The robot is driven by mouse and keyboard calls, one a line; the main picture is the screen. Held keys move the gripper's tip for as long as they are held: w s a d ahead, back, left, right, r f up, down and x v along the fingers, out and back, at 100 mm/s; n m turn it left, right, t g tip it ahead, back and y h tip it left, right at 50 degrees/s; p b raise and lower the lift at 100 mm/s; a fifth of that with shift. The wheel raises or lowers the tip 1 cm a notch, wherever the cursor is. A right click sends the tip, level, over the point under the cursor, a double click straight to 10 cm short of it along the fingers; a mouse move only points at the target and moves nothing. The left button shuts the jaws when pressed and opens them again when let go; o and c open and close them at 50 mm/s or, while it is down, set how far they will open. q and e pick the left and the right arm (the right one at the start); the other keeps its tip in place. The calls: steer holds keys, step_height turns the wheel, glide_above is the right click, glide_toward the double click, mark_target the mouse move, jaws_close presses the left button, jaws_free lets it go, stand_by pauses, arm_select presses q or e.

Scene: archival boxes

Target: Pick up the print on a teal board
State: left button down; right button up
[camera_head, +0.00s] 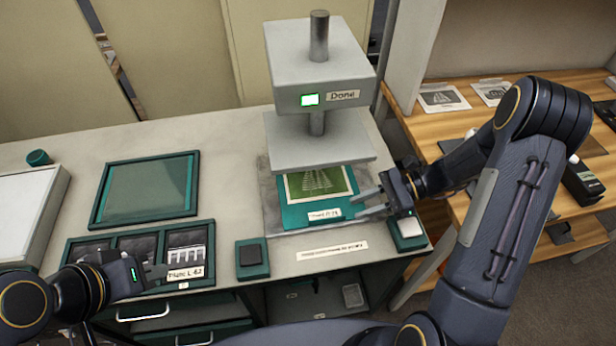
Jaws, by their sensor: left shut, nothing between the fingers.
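The print on a teal board (290,217) lies on the base plate of the grey press, partly under its raised upper block. The print is green with a pale tower-like figure, and a white label sits on the board's front edge. My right gripper (357,205) is at the board's right edge, its two fingers apart and pointing left; I cannot tell whether they touch the board. My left gripper (148,272) is shut and empty over the front of the tray of dark plates at lower left, away from the board.
The press (322,75) shows a lit green screen and a "Done" label. A teal-framed tray (104,194), the plate tray (68,250), a teal block (252,272) and a white-topped button box (410,243) sit on the bench. A wooden shelf (440,120) stands at right.

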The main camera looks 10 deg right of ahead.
mark_target(331, 218)
steer(key=p+x, duration=0.1)
steer(key=x, duration=0.7)
steer(key=shift+s+r, duration=0.1)
steer(key=shift+r, duration=0.05)
steer(key=shift+c, duration=0.3)
jaws_close()
